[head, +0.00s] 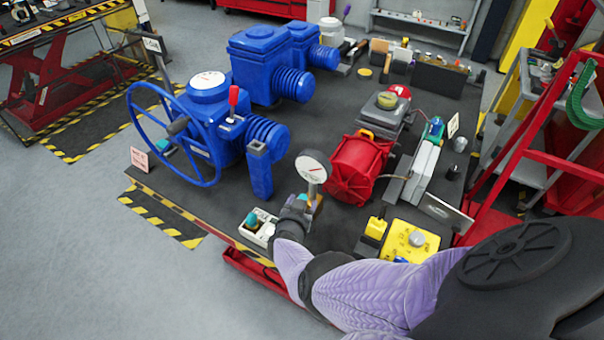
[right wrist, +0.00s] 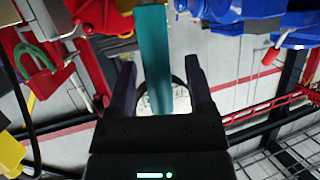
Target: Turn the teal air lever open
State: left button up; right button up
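The teal lever (right wrist: 153,55) fills the middle of the right wrist view, running from the top edge down between the fingers of my right gripper (right wrist: 163,85). The fingers are apart, with a visible gap between the lever and the right-hand finger; contact on the left side is unclear. In the head view my right gripper (head: 298,203) is just below a round white gauge (head: 313,166), and a small teal part (head: 303,197) shows at its tip. The gripper and arm hide most of the lever's mounting there. My left gripper is not in view.
A blue valve actuator with a handwheel (head: 190,140) stands left of the gripper. A red drum-like unit (head: 358,168) is close on the right. A white box with a teal knob (head: 258,227) and a yellow box (head: 408,241) lie near the bench's front. Open floor is at left.

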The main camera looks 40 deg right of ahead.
jog(key=p+v, duration=0.7)
jog(key=v, duration=0.3)
